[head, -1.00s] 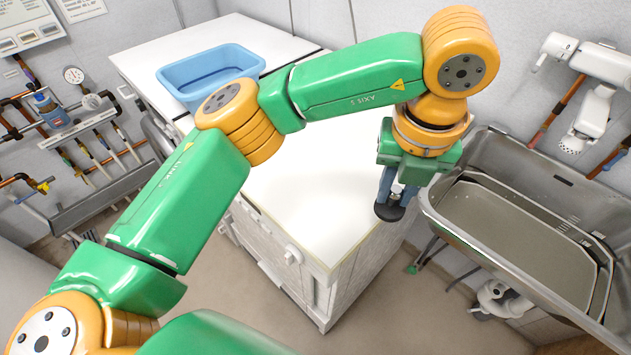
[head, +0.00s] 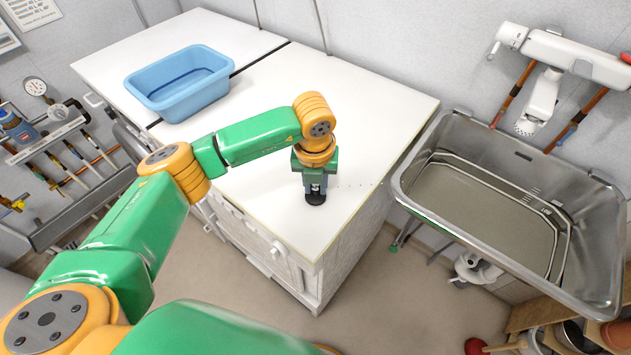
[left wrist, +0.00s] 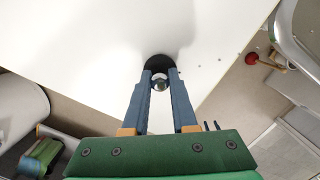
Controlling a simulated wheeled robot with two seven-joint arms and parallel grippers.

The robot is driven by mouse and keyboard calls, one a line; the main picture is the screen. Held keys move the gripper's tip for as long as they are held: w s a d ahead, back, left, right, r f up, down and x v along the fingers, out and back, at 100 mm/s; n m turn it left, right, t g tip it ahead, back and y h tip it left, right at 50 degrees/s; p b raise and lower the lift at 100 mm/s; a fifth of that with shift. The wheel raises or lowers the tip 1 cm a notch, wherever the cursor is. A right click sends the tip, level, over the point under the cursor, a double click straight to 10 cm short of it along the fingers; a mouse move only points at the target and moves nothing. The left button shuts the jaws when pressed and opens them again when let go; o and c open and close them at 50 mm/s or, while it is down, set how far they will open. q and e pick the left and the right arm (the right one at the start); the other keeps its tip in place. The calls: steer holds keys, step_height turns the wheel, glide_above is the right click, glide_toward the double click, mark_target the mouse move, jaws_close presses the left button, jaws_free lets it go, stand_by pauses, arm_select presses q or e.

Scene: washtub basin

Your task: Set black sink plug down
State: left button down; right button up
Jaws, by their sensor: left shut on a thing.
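The black sink plug (head: 315,198) is a round dark disc with a metal knob on top. In the head view it is at the tips of my left gripper (head: 316,186), over the white worktop near its front edge. In the left wrist view the plug (left wrist: 159,65) lies flat side down beyond the fingertips. The left fingers (left wrist: 160,80) are shut on its metal knob. The plug looks at or very close to the worktop surface (head: 270,130); I cannot tell if it touches. My right gripper is not in view.
A blue tub (head: 180,82) stands at the back left of the worktop. A steel basin (head: 580,170) with water is to the right, below a white tap (head: 540,105). A row of small dots lies on the worktop right of the plug. Clear worktop surrounds it.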

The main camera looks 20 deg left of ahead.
mark_target(315, 201)
arm_select(q)
steer(key=c, duration=0.7)
jaws_free()
steer(key=shift+r+p, duration=0.2)
steer(key=shift+p, duration=0.1)
steer(key=shift+r+b, duration=0.3)
steer(key=shift+b, duration=0.05)
step_height(315, 201, up, 11)
steer(key=s+b, duration=0.1)
steer(key=b, duration=0.1)
steer(key=shift+s+d, duration=0.2)
